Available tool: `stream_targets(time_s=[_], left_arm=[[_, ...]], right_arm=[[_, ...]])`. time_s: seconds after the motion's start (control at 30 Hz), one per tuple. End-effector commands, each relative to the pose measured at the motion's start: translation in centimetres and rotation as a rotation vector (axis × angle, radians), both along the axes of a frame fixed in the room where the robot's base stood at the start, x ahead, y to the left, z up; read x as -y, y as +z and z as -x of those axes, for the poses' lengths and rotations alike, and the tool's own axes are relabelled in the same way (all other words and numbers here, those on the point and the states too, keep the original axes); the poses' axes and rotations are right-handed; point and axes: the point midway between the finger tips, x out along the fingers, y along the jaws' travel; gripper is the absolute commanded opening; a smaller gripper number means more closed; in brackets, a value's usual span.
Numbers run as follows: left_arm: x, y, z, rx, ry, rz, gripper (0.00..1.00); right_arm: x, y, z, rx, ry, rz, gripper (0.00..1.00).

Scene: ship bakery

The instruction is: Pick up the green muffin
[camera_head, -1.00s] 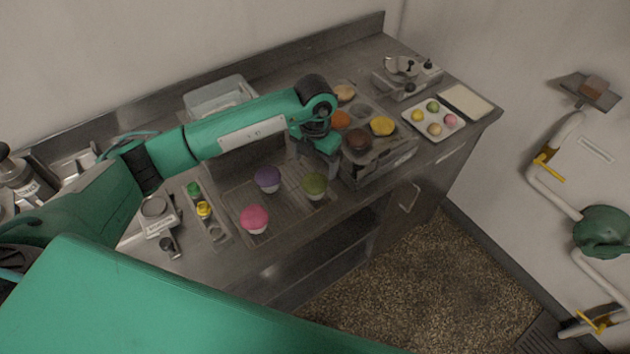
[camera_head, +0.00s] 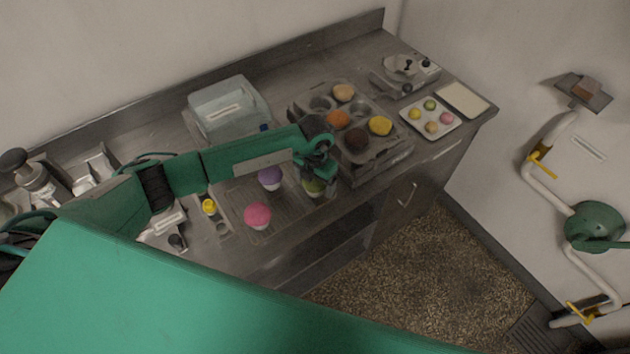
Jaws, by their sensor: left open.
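The green muffin (camera_head: 313,188) stands at the right end of the wire rack (camera_head: 238,197) on the steel counter. My left gripper (camera_head: 322,178) is open, right at the green muffin, and hides most of it from above. I cannot tell whether the fingers touch it. The purple muffin (camera_head: 270,178) and the pink muffin (camera_head: 257,215) stand on the same rack to its left. My right gripper is not in view.
A muffin tin (camera_head: 365,157) with orange, brown, yellow and tan muffins stands just right of my gripper. A clear plastic box (camera_head: 222,110) is behind my arm. A white tray (camera_head: 446,130) of small round items lies farther right.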

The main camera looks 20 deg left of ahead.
Motion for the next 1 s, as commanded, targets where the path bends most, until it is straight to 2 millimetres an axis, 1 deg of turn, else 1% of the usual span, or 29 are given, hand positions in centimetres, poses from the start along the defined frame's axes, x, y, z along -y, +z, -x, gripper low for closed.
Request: stream_targets(time_s=[0.07, 0.1, 0.17, 0.2, 0.27, 0.57, 0.77, 0.87, 0.97, 1.0], left_arm=[[0.0, 0.0, 0.0, 0.000, 0.000, 0.000, 0.83], [0.0, 0.0, 0.0, 0.000, 0.000, 0.000, 0.79], [0.0, 0.0, 0.0, 0.000, 0.000, 0.000, 0.68], [0.0, 0.0, 0.0, 0.000, 0.000, 0.000, 0.60], [0.0, 0.0, 0.0, 0.000, 0.000, 0.000, 0.50], [0.0, 0.1, 0.0, 0.000, 0.000, 0.000, 0.49], [0.0, 1.1, -0.1, 0.002, -0.001, 0.002, 0.49], [0.0, 2.5, -0.1, 0.005, -0.002, 0.002, 0.49], [0.0, 4.8, -0.2, 0.007, -0.002, 0.001, 0.49], [0.0, 5.9, -0.1, 0.008, -0.003, 0.002, 0.49]], right_arm=[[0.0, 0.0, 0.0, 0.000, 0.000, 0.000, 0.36], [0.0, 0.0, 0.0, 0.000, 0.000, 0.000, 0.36], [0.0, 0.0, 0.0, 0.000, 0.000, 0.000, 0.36], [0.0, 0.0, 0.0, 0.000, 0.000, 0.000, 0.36], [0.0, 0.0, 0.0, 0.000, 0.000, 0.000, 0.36], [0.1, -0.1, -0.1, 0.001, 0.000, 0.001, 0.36], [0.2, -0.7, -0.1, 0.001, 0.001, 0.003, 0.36], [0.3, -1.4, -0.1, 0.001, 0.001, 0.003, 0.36], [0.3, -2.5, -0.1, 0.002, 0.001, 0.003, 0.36], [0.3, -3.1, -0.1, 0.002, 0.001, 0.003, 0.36]])
